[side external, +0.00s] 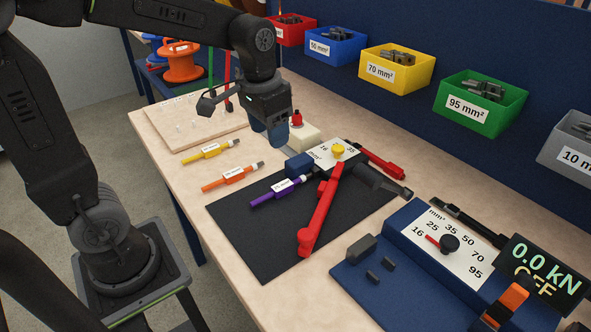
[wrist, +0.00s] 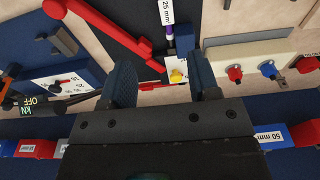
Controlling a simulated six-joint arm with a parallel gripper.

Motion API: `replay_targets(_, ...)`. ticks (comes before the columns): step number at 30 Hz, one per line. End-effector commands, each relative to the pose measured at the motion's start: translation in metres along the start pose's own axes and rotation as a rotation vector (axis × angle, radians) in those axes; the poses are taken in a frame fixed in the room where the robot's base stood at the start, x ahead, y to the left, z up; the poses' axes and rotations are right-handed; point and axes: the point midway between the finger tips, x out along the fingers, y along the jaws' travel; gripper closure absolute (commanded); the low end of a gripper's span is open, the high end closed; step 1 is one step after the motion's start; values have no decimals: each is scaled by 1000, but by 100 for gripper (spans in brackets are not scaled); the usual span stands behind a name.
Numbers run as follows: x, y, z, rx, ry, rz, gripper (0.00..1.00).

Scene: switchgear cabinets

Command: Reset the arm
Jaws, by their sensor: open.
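My gripper (side external: 270,138) hangs pointing down above the back of the workbench, beside a white block and behind the crimping tool. Its two blue-padded fingers stand apart with nothing between them; they also show in the wrist view (wrist: 160,75).
Yellow (side external: 208,151) and orange (side external: 230,178) cables lie left of the mat. The white block (side external: 298,137) stands near my gripper. A blue tester (side external: 415,265) with a display reading 0.0 kN, OFF is at front right. Labelled bins (side external: 397,70) line the back panel.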

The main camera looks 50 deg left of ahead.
Motion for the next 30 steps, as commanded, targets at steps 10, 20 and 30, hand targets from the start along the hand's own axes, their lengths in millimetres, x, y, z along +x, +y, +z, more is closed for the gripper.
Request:
replay_targets(10,-37,23,90,1,293,1,44)
replay_targets(20,-36,27,116,-2,386,10,44)
replay_targets(30,-37,27,115,-2,385,9,44)
